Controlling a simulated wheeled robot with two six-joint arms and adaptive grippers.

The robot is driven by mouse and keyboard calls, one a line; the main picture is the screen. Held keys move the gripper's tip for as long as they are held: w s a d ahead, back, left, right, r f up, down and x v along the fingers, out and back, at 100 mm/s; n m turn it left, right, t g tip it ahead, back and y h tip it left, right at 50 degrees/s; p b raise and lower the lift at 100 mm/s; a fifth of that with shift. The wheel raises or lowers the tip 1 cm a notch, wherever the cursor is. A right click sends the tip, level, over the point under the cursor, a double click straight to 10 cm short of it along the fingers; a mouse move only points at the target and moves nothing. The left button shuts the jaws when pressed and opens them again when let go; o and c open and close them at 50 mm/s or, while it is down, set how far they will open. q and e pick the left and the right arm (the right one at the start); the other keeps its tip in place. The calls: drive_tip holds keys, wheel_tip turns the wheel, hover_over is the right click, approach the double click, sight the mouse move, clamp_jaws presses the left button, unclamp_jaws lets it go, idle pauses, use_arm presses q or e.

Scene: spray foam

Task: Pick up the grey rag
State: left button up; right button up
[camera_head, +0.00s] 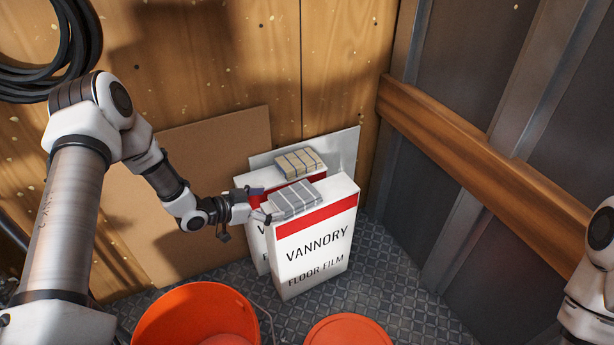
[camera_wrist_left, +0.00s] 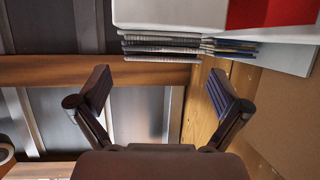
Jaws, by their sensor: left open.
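The grey rag (camera_head: 293,199) is a folded, striped bundle lying on top of the front white and red Vannory floor film box (camera_head: 312,248). In the left wrist view a layered grey stack (camera_wrist_left: 160,47), seen edge-on against the white box (camera_wrist_left: 170,14), looks like the rag. My left gripper (camera_head: 261,204) is open at the rag's left end, close to it; I cannot tell whether they touch. In the left wrist view the spread fingers (camera_wrist_left: 160,92) have nothing between them, and the stack lies beyond their tips. My right gripper is out of view.
A yellowish folded rag (camera_head: 299,162) lies on the box behind. An orange bucket (camera_head: 160,312) and an orange lid-like round (camera_head: 348,331) are in front. A brown board (camera_head: 200,150) leans on the wooden wall at the left. Floor to the right of the boxes is clear.

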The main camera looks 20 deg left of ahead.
sight(292, 197)
use_arm(q)
drive_tip(key=b+x, duration=0.1)
drive_tip(key=x, duration=0.1)
drive_tip(key=b+x, duration=0.1)
drive_tip(key=x, duration=0.2)
drive_tip(key=b+x, duration=0.1)
drive_tip(key=x, duration=0.2)
drive_tip(key=shift+w+d+r+b, duration=0.15)
drive_tip(key=shift+r+b, duration=0.2)
drive_tip(key=shift+r, duration=0.05)
drive_tip(key=shift+w, duration=0.1)
drive_tip(key=shift+r, duration=0.1)
drive_tip(key=shift+c, duration=0.7)
drive_tip(key=c, duration=0.8)
